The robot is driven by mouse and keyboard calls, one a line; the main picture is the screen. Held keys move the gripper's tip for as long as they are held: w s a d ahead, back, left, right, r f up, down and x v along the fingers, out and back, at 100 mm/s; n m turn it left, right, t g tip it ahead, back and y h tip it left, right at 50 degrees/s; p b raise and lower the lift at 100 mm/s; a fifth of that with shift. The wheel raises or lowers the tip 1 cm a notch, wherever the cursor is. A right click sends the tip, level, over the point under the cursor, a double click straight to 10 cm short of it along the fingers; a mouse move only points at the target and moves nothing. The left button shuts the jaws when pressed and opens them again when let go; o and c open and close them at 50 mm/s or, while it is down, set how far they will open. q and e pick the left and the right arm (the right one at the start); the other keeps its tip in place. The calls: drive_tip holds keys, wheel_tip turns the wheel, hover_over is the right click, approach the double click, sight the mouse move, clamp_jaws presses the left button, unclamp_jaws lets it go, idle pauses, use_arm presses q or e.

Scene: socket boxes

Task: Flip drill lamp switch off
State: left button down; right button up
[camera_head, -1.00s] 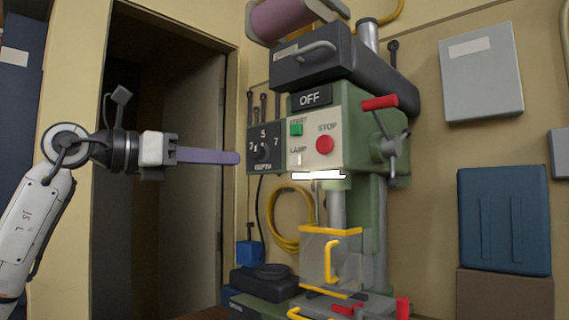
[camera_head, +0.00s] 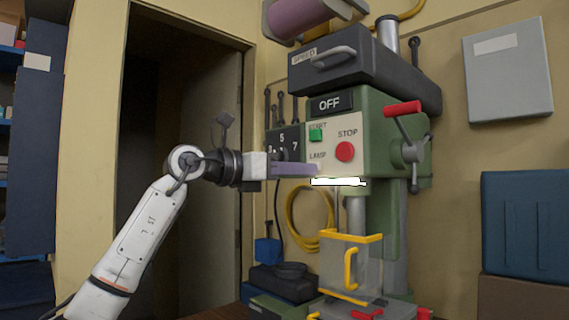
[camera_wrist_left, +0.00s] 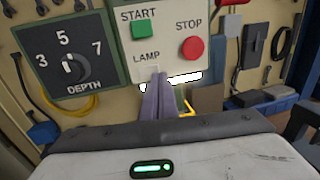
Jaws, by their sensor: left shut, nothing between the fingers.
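The green drill press (camera_head: 377,140) carries a white control panel (camera_head: 335,129) with a green START button, a red STOP button and a LAMP label. The lamp switch sits below the LAMP label (camera_wrist_left: 147,57) and is mostly hidden by my fingertips in both views. The white lamp strip (camera_head: 338,182) under the panel is bright. My left gripper (camera_head: 316,171) is shut with nothing between its purple fingers. In the left wrist view its fingertips (camera_wrist_left: 157,77) are at or just in front of the switch; contact is unclear. My right gripper is not in view.
The black depth dial (camera_wrist_left: 73,64) is left of the panel. A red-handled lever (camera_head: 403,108) sticks out at the right. A clear guard with a yellow frame (camera_head: 351,238) stands below. A grey box (camera_head: 507,72) hangs on the wall.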

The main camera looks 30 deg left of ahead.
use_arm(q)
drive_tip(key=shift+w+d, duration=0.15)
drive_tip(key=shift+w, duration=0.1)
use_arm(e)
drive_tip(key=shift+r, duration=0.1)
use_arm(q)
drive_tip(key=shift+d, duration=0.1)
